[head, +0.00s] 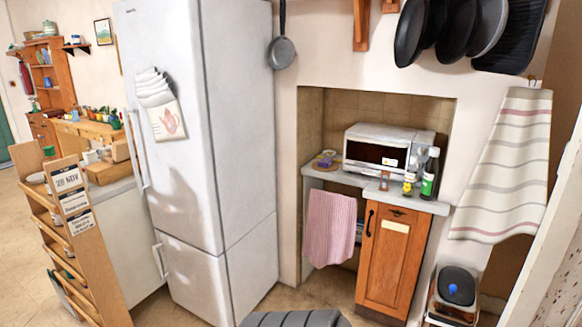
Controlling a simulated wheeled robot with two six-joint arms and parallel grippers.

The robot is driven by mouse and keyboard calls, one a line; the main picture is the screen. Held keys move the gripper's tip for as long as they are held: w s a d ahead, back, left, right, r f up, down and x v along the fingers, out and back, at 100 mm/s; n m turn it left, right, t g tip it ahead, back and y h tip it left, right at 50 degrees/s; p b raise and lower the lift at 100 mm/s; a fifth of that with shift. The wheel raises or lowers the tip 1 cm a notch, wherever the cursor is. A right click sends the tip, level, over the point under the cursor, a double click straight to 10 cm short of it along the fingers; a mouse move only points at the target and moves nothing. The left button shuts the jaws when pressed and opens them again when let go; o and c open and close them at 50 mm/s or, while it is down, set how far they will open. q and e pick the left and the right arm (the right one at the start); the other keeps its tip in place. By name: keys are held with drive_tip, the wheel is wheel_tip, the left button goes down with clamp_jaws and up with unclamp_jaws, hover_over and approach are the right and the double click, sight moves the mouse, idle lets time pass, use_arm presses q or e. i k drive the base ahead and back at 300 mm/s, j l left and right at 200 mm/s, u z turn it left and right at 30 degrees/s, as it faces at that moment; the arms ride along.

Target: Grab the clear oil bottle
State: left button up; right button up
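Two bottles stand upright at the right end of the grey counter (424,205) in the wall niche. The smaller one (409,183) looks yellowish with a dark cap; it may be the clear oil bottle, but it is too small to be sure. Neither of my grippers is in view.
A pink towel (330,228) hangs from the counter beside a wooden cabinet (391,262). A tall white fridge (180,130) stands to the left.

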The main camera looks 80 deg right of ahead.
sight(411, 173)
drive_tip(key=i+l+z, duration=0.5)
drive_tip(key=z, duration=3.25)
drive_tip(key=i+l+u, duration=0.1)
drive_tip(key=i, duration=0.35)
drive_tip(key=i+l+u, duration=0.15)
drive_tip(key=i+l, duration=0.2)
drive_tip(key=i+l+u, duration=0.1)
drive_tip(key=i+l, duration=0.25)
drive_tip(key=i, duration=0.15)
